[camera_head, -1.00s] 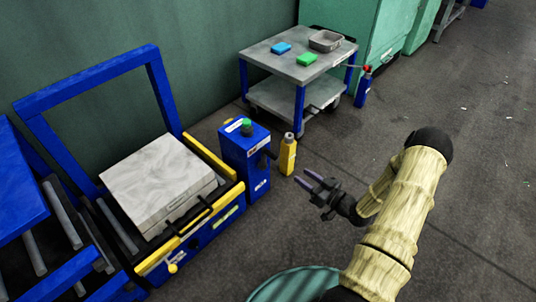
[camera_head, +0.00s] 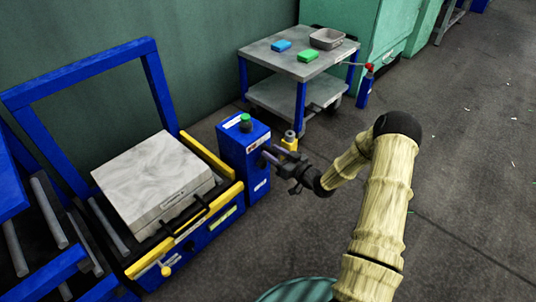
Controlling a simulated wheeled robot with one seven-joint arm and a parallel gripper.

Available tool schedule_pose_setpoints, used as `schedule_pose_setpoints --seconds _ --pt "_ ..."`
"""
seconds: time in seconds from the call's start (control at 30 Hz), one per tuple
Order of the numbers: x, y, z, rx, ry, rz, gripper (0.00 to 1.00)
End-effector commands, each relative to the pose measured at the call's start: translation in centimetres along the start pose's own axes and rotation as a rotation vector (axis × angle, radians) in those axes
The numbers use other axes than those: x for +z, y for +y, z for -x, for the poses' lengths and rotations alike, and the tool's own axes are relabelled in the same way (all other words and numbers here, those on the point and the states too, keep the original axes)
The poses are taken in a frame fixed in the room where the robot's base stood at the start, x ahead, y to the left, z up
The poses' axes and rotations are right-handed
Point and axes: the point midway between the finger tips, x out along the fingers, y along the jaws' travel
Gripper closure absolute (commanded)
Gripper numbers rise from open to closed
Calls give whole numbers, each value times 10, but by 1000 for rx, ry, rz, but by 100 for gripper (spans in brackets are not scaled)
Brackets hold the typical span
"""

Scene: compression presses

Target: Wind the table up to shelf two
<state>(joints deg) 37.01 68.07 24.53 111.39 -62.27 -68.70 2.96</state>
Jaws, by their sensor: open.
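The lift table (camera_head: 205,222) stands at the left, a blue base with yellow edges. A pale, marbled block with a small label (camera_head: 155,180) rests on it. A blue box with a green button on top (camera_head: 243,150) stands at the table's right end. A yellow crank-like part (camera_head: 289,142) shows just right of the box, mostly hidden behind my gripper. My gripper (camera_head: 269,156) is open, its fingers pointing at the box's right side, close to the crank. I cannot tell whether they touch it. A small yellow knob (camera_head: 165,270) sits on the table's front side.
A blue frame (camera_head: 155,85) rises behind the table, and a roller rack (camera_head: 40,235) stands at far left. A grey cart (camera_head: 300,60) with blue and green blocks and a grey tray stands behind.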

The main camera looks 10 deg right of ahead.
Motion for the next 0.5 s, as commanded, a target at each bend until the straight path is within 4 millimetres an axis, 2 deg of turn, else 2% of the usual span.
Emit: schedule_pose_setpoints --seconds 0.1,0.2,0.5 --pt "3 1 -18 -2 1 2 59" --pt "2 0 -27 -1 0 1 59" --pt "-1 0 -30 0 0 0 59"
